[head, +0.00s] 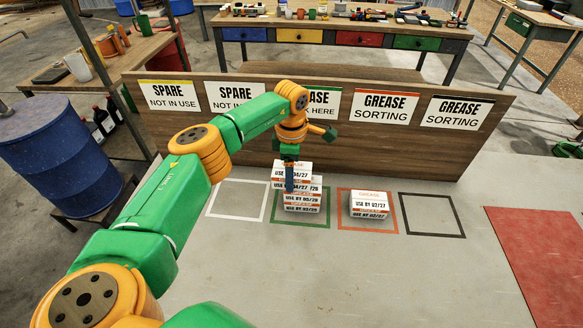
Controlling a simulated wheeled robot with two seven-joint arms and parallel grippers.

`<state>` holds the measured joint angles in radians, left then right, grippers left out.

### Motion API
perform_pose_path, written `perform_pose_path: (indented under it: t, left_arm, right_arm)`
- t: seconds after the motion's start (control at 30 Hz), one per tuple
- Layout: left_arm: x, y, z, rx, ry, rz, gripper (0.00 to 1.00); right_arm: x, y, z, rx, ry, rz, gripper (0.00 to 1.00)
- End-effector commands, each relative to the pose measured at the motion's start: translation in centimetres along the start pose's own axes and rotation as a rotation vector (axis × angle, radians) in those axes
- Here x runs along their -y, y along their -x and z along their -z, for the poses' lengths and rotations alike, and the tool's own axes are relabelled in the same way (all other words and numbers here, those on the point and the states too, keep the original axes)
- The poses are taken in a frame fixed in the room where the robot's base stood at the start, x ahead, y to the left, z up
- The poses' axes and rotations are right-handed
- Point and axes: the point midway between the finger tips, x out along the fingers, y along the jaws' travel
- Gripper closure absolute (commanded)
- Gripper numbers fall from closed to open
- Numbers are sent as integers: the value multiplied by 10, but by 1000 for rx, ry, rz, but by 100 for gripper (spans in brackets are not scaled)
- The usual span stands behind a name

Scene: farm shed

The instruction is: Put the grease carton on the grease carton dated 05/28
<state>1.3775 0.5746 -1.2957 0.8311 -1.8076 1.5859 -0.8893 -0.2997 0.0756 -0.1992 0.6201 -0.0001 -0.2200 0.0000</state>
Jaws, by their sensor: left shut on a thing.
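My left gripper (289,186) is shut on a white grease carton (303,169) at the top of the pile in the green square; its label reads about 04/27 and is partly covered by the fingers. Below it are white and orange cartons (305,208) stacked in the green square, with lower labels that read about USE BY 05/28. The fingers hide part of the stack, and I cannot tell whether the held carton touches the one below. My right gripper is not in view.
In the orange-red square stand white grease cartons (369,205), labelled about 02/27. The white square (238,200) and black square (433,215) are empty. A wooden board (340,150) with SPARE and GREASE signs rises behind the squares. A red mat (540,255) lies at right.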

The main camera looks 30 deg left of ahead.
Motion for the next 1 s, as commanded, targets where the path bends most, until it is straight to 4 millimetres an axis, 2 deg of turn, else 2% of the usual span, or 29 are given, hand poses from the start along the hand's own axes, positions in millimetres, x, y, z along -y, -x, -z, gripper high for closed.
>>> perform_pose_path:
  t: [0.17, 0.2, 0.3, 0.57, 0.63, 0.8, 1.0]
  left_arm:
    - [0, -3, 0, 1, 0, 0, 86]
    - [0, -4, 0, 1, 0, 0, 23]
    - [0, -3, 0, 1, 0, 0, 0]
    - [0, 3, -1, 1, 0, 0, 0]
    - [-1, 8, -1, 3, 0, -4, 0]
    - [-1, 46, -1, 5, 0, -7, 0]
    - [0, 99, -1, 4, 2, -4, 0]
  right_arm:
    - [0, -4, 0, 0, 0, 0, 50]
    - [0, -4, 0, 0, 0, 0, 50]
    - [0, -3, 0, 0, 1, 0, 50]
    - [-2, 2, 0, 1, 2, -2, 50]
    - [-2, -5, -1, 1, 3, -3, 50]
    - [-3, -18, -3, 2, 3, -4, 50]
    - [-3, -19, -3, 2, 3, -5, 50]
